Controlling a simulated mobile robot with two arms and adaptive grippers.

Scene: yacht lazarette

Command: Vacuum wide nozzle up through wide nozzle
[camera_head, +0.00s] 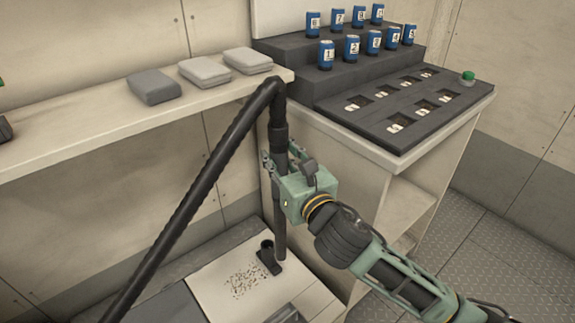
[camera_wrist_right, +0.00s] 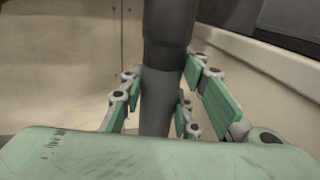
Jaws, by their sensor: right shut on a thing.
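My right gripper (camera_head: 283,168) is shut on the dark vacuum wand (camera_head: 281,225), which stands nearly upright. The wand also shows between the fingers in the right wrist view (camera_wrist_right: 158,105). A black hose (camera_head: 205,185) bends over from the wand's top and runs down to the lower left. A small black nozzle (camera_head: 270,262) with a round upright socket lies on the pale panel below. The wand's lower end is right beside it in the picture; I cannot tell whether they touch. My left gripper is not in view.
Dark specks (camera_head: 247,281) are scattered on the pale panel (camera_head: 205,270), left of the nozzle. A shelf (camera_head: 70,135) with folded grey cloths (camera_head: 205,73) runs along the wall. A cabinet on the right carries a dark stepped rack (camera_head: 330,90) with several blue cans (camera_head: 327,55).

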